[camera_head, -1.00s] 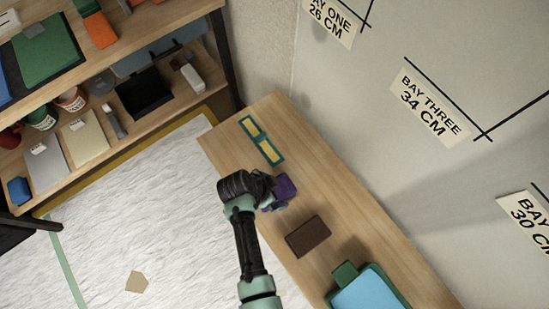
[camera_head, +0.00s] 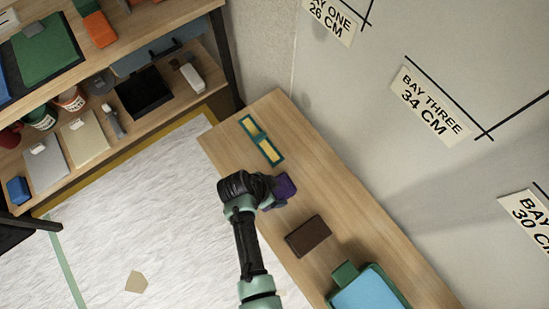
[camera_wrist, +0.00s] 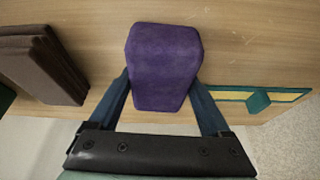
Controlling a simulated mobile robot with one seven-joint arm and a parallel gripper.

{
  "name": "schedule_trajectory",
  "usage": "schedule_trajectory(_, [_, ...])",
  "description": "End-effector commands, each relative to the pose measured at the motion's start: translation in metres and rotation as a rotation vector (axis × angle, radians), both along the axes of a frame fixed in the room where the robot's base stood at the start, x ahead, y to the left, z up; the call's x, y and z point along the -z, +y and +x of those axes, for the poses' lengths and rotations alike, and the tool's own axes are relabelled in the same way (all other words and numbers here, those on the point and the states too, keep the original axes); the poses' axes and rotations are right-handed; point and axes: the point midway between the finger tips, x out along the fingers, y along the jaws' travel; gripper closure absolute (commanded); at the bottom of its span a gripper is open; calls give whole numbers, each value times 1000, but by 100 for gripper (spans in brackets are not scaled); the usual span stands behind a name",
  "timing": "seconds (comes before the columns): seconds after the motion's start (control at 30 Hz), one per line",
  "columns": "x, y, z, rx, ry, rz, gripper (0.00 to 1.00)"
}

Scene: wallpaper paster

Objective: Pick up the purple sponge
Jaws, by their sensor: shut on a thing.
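The purple sponge (camera_wrist: 164,65) is a soft-edged block in the middle of the wrist view. My gripper (camera_wrist: 165,95) has one finger on each side of it and is shut on it. In the head view the sponge (camera_head: 283,189) shows beside my gripper (camera_head: 272,190), over the wooden bench (camera_head: 325,203) near its left edge. My wrist hides part of the sponge there. I cannot tell whether the sponge touches the bench top.
A brown block (camera_head: 308,236) and a green-rimmed blue tray (camera_head: 368,290) are on the bench below the sponge. A teal and yellow hinged piece (camera_head: 262,139) lies above it. Stocked shelves (camera_head: 110,110) stand at upper left. The labelled wall (camera_head: 420,90) borders the bench.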

Motion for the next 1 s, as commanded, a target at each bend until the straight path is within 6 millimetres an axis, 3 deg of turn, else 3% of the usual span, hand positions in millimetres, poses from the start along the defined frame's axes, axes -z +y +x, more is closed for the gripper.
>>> schedule_trajectory(0.23, [-1,0,0,0,0,0,72])
schedule_trajectory(0.37, [-12,0,0,1,-1,-1,72])
schedule_trajectory(0.73, [-83,0,0,1,-3,0,72])
schedule_trajectory(1.0, [-105,0,0,-1,0,0,72])
